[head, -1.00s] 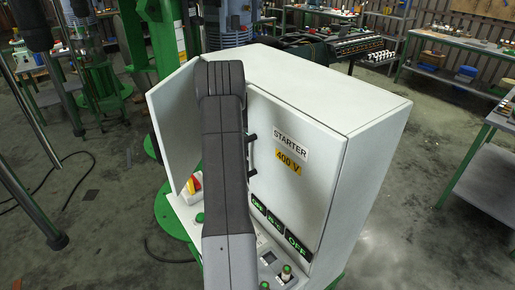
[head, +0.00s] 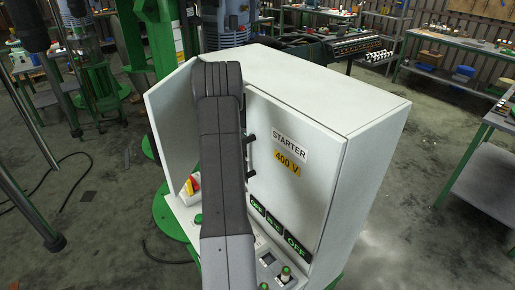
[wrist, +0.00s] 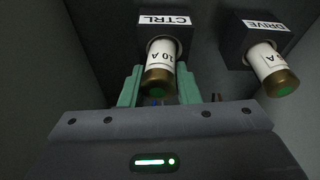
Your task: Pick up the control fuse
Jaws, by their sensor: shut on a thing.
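A second fuse (wrist: 268,66), white with a brass cap, sits at the dark DRIVE block (wrist: 262,28) to the right. In the head view my arm hides the gripper and both fuses.
The white STARTER cabinet (head: 350,120) stands in front of me with its left door (head: 172,112) swung open. Its panel below carries a red and yellow switch (head: 192,185) and several buttons. Grey cabinet walls surround the gripper closely in the wrist view.

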